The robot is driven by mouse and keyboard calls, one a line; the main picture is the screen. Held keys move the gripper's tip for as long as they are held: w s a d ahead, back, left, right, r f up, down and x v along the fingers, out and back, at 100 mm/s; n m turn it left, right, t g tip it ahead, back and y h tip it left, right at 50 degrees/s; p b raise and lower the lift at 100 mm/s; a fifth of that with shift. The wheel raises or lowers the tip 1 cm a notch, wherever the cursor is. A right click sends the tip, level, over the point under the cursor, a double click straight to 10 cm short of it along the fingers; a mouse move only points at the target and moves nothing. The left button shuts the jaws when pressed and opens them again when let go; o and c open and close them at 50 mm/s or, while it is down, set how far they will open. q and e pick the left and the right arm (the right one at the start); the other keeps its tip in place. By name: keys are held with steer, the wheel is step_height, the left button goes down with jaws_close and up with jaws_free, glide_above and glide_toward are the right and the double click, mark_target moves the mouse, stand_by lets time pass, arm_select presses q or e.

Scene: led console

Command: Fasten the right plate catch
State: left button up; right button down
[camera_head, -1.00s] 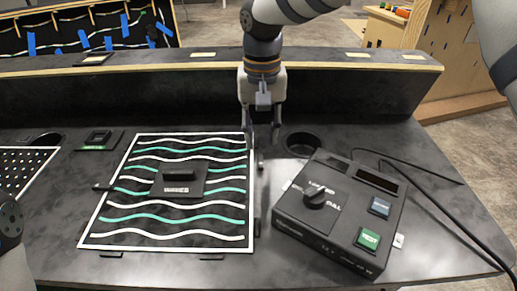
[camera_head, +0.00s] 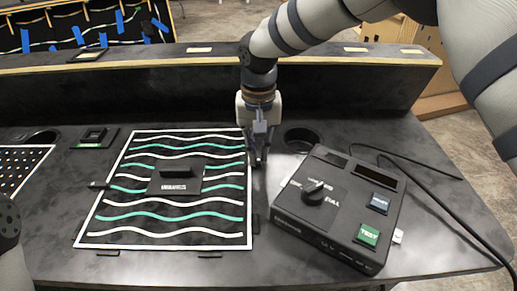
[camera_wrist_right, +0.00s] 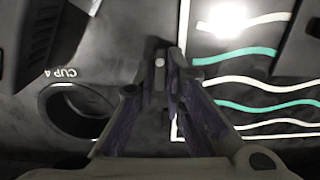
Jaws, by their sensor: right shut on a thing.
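The plate (camera_head: 222,217) is a black panel with a white border and white and green wavy lines, lying flat on the console. My right gripper (camera_head: 258,164) points down at the plate's right edge, fingers close together. In the right wrist view, my right gripper (camera_wrist_right: 163,60) is shut on the right plate catch (camera_wrist_right: 159,62), a small dark piece with a light grey round spot beside the white border. The fingers hide most of the catch, so I cannot tell whether it overlaps the plate. My left gripper is out of view.
A control box (camera_head: 335,215) with a dial and a green TEST button stands right of the plate. A round cup hole (camera_head: 302,138) lies just right of my right gripper. A raised ledge (camera_head: 350,97) runs behind. A black handled block (camera_head: 177,181) rests on the plate.

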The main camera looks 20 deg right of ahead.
steer(key=n, duration=0.4)
steer(key=shift+a+r+p, duration=0.1)
steer(key=shift+a+p, duration=0.05)
steer(key=shift+p, duration=0.2)
steer(key=n, duration=0.4)
steer(key=shift+a+n, duration=0.2)
steer(key=shift+n, duration=0.1)
steer(key=n, duration=0.5)
steer(key=shift+s+a, duration=0.2)
steer(key=shift+a, duration=0.05)
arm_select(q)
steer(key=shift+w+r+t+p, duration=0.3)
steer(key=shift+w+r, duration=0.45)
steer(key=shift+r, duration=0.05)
arm_select(e)
steer(key=shift+s+n, duration=0.2)
steer(key=shift+n, duration=2)
steer(key=c, duration=1.7)
jaws_free()
steer(key=shift+o, duration=0.2)
